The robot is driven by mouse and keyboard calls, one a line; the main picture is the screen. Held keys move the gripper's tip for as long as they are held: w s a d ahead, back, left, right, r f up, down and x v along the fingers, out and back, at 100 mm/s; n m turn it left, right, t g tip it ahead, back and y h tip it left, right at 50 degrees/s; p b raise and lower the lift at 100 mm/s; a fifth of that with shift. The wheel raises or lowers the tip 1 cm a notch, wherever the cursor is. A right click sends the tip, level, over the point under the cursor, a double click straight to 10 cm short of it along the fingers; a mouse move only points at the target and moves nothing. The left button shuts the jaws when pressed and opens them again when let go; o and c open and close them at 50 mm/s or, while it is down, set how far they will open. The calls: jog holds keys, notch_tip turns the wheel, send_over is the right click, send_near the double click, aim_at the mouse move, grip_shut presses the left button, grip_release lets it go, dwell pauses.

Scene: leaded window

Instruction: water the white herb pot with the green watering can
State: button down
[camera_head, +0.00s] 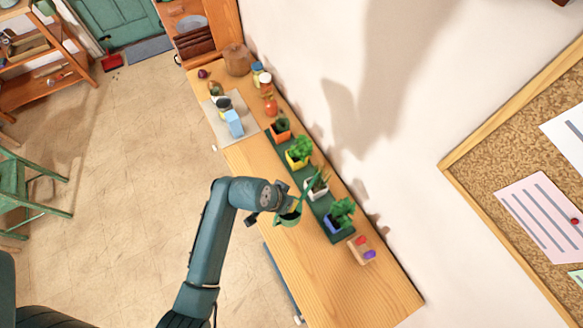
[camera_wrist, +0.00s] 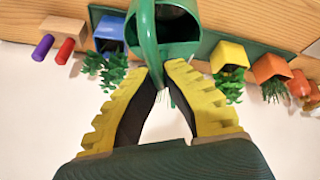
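The green watering can (camera_head: 289,219) is held at my gripper (camera_head: 270,210), beside the row of pots. Its long thin spout reaches up and right over the white herb pot (camera_head: 318,190). The can looks raised, but I cannot tell its exact height or tilt. No water shows. In the wrist view, the can (camera_wrist: 177,48) fills the top middle, and the yellow fingers of my gripper (camera_wrist: 158,72) close in on its near side. The exact grip point is partly hidden. The white pot is not clearly seen in the wrist view.
A green tray (camera_head: 330,230) holds the pots: orange (camera_head: 279,132), yellow (camera_head: 295,160) and blue (camera_head: 334,224). A small wooden block with coloured pegs (camera_head: 361,251) stands near. A light blue box (camera_head: 234,123) is farther off. The near counter end (camera_head: 360,300) is clear; the wall runs alongside.

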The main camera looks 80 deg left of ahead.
jog(key=shift+r+p, duration=0.25)
jog(key=shift+p, duration=0.2)
jog(key=shift+g+h, duration=0.7)
jog(key=shift+g, duration=0.1)
jog(key=shift+s+b+x, duration=0.2)
jog(key=shift+b+x, duration=0.1)
jog(key=shift+x, duration=2.4)
jog(key=shift+a+p, duration=0.2)
jog(key=shift+p, duration=0.15)
jog(key=shift+r, duration=0.15)
jog(key=shift+w+a+r+g+h+p, duration=0.2)
jog(key=shift+r+g+h+p, duration=0.1)
jog(key=shift+r+p, duration=0.25)
jog(key=shift+w+a+r+g+h+p, duration=0.2)
jog(key=shift+r+g+p, duration=0.1)
jog(key=shift+p, duration=0.4)
jog(key=shift+r, duration=0.1)
